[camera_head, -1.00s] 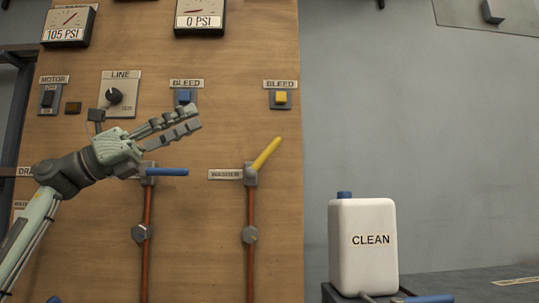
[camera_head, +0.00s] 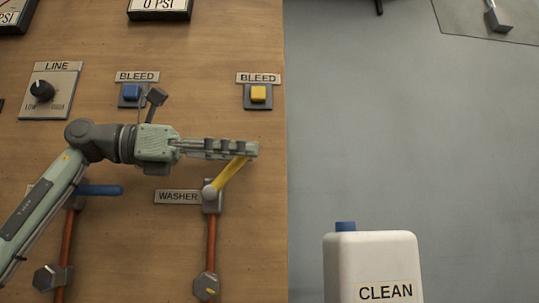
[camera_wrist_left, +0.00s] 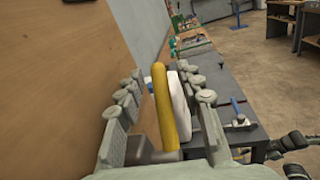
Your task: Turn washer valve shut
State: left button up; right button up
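The washer valve has a yellow lever (camera_head: 228,176) slanting up and right from its grey body (camera_head: 212,202), on a red pipe beside the WASHER label (camera_head: 178,197). My left gripper (camera_head: 250,150) reaches across from the left, its fingers over the lever's upper end. In the left wrist view the yellow lever (camera_wrist_left: 164,108) stands between the two finger rows, with a gap showing on its left; the fingers are open around it. Contact with the right-hand fingers is unclear. A dark jointed part at the lower right of the wrist view may be my right gripper (camera_wrist_left: 290,145); its state is unclear.
Blue (camera_head: 131,92) and yellow (camera_head: 258,94) BLEED buttons and a LINE knob (camera_head: 42,91) sit above. A white CLEAN jug (camera_head: 370,262) stands right of the board, before open grey wall.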

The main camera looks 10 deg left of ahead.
pick_arm(q)
jog(key=x, duration=0.5)
jog(key=shift+w+d, duration=0.1)
jog(key=shift+d, duration=0.05)
grip_shut()
